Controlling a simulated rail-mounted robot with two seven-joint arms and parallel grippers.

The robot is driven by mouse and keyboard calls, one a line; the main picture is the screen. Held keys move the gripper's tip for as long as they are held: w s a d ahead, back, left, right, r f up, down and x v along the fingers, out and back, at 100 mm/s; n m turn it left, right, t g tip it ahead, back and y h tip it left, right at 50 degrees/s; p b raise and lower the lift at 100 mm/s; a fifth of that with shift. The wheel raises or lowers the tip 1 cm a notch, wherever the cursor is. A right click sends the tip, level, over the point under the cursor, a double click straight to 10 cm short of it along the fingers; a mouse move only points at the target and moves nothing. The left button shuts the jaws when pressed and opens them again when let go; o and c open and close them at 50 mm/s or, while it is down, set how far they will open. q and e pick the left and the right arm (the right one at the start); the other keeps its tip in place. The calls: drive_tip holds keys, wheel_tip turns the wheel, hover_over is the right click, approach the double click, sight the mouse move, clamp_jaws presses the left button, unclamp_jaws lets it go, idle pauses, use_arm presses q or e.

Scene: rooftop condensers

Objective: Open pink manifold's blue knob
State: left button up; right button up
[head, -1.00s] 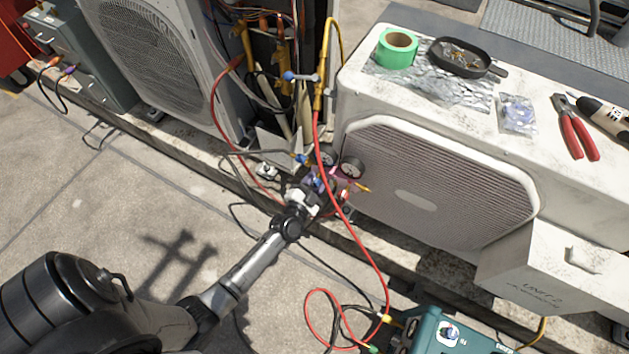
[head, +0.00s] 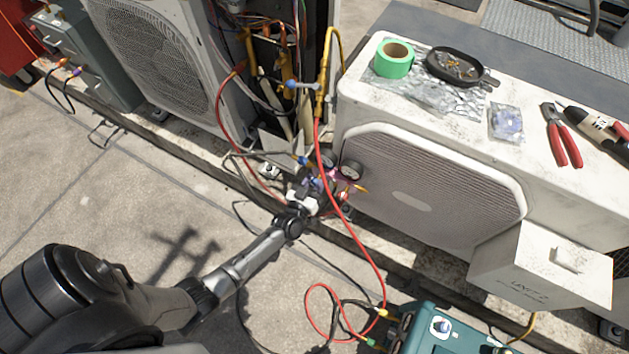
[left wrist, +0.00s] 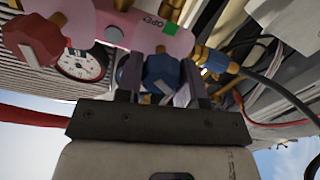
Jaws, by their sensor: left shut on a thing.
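The pink manifold (left wrist: 118,22) fills the upper part of the left wrist view, with a red knob (left wrist: 33,40) at left, a white-faced gauge (left wrist: 82,65) and a green tag marked "OPEN" near the blue knob. The blue knob (left wrist: 162,72) sits between the two fingers of my left gripper (left wrist: 162,85), which is shut on it. In the head view my left gripper (head: 303,190) reaches the manifold (head: 324,181), which hangs beside the white condenser's grille; gripper and hoses partly hide it there. My right gripper is not in view.
A red hose (head: 352,225) runs down past the manifold to a teal machine (head: 420,330). A blue-handled valve (head: 291,85) is above. Green tape (head: 380,65), a black pan (head: 447,65) and red pliers (head: 567,143) lie on the white condenser (head: 440,110).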

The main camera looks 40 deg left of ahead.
use_arm(q)
drive_tip(key=n, duration=0.5)
drive_tip(key=shift+n, duration=0.3)
drive_tip(key=n, duration=0.2)
drive_tip(key=shift+a+f+n, duration=0.1)
drive_tip(key=shift+n, duration=0.3)
drive_tip(key=n, duration=0.3)
drive_tip(key=shift+f+n, duration=0.1)
drive_tip(key=shift+n, duration=0.2)
drive_tip(key=n+b, duration=0.2)
drive_tip(key=n, duration=0.3)
drive_tip(key=shift+f, duration=0.1)
drive_tip(key=n+b, duration=0.2)
drive_tip(key=n, duration=0.4)
drive_tip(key=shift+n, duration=0.4)
drive_tip(key=o, duration=0.9)
